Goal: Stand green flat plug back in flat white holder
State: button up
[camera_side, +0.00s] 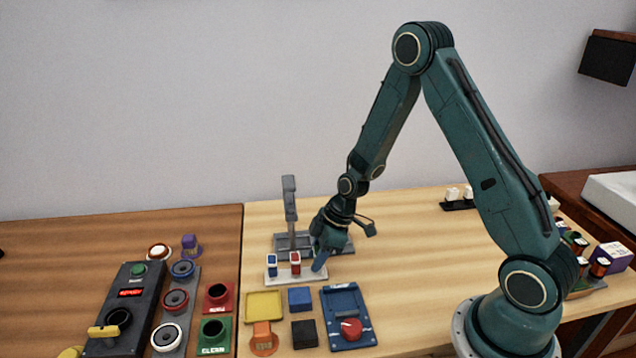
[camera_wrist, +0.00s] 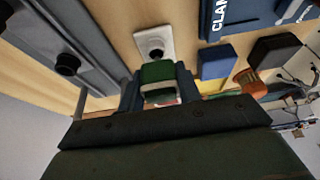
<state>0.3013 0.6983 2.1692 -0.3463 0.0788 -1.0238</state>
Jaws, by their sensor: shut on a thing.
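The flat white holder (camera_side: 292,279) lies on the light wooden table in the side view. A blue plug (camera_side: 272,265) and a red plug (camera_side: 295,264) stand upright in it. My gripper (camera_side: 319,265) points down at the holder's right end. In the wrist view my gripper (camera_wrist: 158,78) is shut on the green plug (camera_wrist: 158,73), whose green top shows between the fingers. The holder's white end (camera_wrist: 153,34) with an empty round socket shows just beyond the plug. The plug's lower end is hidden, so I cannot tell whether it touches the holder. The side view hides the green plug.
A grey stand (camera_side: 290,215) rises close behind the holder. A yellow tray (camera_side: 264,305), a blue block (camera_side: 300,298), a black block (camera_side: 304,334) and a blue clamp panel (camera_side: 350,330) lie in front. The table behind the arm is mostly clear.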

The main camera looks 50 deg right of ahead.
jog(key=shift+f, duration=0.9)
dwell(1.9)
jog(key=o, duration=1.1)
jog(key=shift+r, duration=0.15)
jog(key=shift+r, duration=3.55)
jog(key=shift+r, duration=0.1)
